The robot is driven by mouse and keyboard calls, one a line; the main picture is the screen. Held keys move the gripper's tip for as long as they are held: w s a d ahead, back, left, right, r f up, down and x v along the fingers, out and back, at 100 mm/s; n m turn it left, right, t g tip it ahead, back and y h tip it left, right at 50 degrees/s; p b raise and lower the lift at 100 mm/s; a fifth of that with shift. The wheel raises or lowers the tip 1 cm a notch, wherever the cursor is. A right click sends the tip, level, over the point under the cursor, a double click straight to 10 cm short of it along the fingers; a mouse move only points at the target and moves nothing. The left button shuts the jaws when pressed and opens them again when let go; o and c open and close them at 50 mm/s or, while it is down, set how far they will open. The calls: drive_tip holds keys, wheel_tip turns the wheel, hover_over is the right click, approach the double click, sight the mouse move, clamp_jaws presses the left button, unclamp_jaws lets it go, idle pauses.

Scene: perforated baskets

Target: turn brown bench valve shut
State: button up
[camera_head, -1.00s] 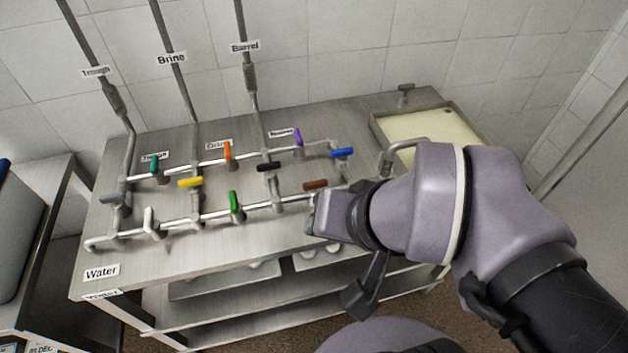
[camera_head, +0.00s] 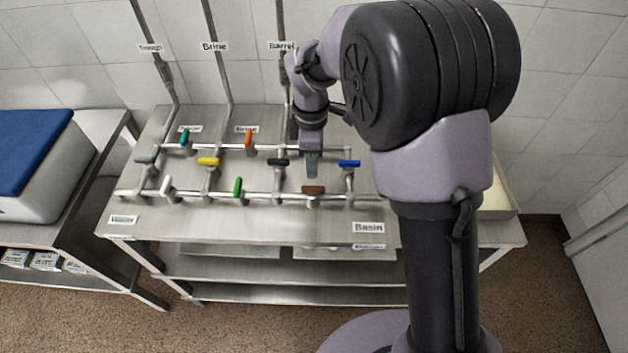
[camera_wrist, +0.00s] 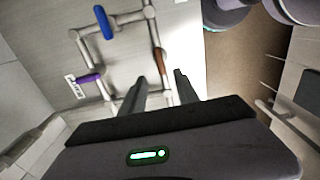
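The brown valve handle (camera_head: 313,189) sits on the front pipe of the bench, near its right end. Its bar lies roughly along that pipe. In the wrist view the brown handle (camera_wrist: 160,61) shows just beyond and between the fingertips. My gripper (camera_head: 312,170) points down, above and slightly behind the brown handle. In the wrist view my gripper (camera_wrist: 161,78) has its two fingers apart with nothing between them. I see no clear contact with the handle.
A blue handle (camera_head: 349,163) is close on the right and a black handle (camera_head: 278,161) on the left. A green handle (camera_head: 238,187) is further left on the front pipe. A purple handle (camera_wrist: 88,78) shows in the wrist view.

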sight(313, 187)
wheel_tip(313, 187, down, 9)
drive_tip(key=shift+d+f+b, duration=0.1)
drive_tip(key=shift+f+b, duration=0.1)
drive_tip(key=shift+b, duration=0.9)
clamp_jaws()
